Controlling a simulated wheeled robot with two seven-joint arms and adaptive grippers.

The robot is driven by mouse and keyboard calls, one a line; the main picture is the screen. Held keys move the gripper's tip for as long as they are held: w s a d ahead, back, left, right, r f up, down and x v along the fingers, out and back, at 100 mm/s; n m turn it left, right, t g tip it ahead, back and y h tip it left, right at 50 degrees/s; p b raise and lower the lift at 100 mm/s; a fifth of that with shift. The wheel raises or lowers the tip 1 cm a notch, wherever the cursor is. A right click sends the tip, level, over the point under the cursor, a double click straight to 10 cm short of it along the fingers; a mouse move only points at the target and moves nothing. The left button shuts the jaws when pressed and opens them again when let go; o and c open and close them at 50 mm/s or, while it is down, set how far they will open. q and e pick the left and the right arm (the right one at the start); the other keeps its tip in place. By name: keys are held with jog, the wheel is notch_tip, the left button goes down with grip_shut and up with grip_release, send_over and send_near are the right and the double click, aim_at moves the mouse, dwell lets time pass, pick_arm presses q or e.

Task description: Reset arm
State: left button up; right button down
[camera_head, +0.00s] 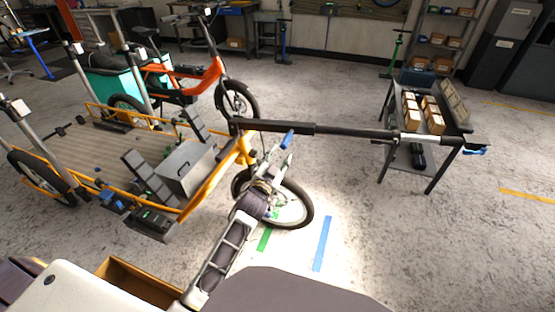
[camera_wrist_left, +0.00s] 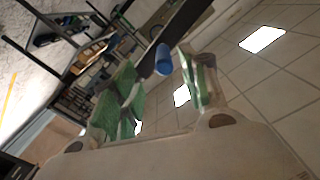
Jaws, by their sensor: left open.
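My left arm (camera_head: 232,240) reaches up from the bottom middle of the head view. My left gripper (camera_head: 277,163) is in front of the orange cargo bike's front wheel (camera_head: 296,206). It is open, with nothing between its fingers. The gripper (camera_wrist_left: 163,92) shows in the left wrist view with its green-padded fingers apart. A blue handlebar grip (camera_head: 287,139) is just beyond the fingertips in the head view. It also shows beyond the gap between the fingers in the wrist view (camera_wrist_left: 163,60). My right gripper is not in view.
A long dark handlebar (camera_head: 345,130) crosses above the front wheel. The bike's wooden cargo bed (camera_head: 95,150) carries a grey box (camera_head: 187,166). A cart (camera_head: 412,156) with several small boxes stands at right. Open floor (camera_head: 420,250) lies at lower right.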

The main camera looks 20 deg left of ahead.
pick_arm(q)
jog(key=shift+s, duration=0.3)
dwell(0.4)
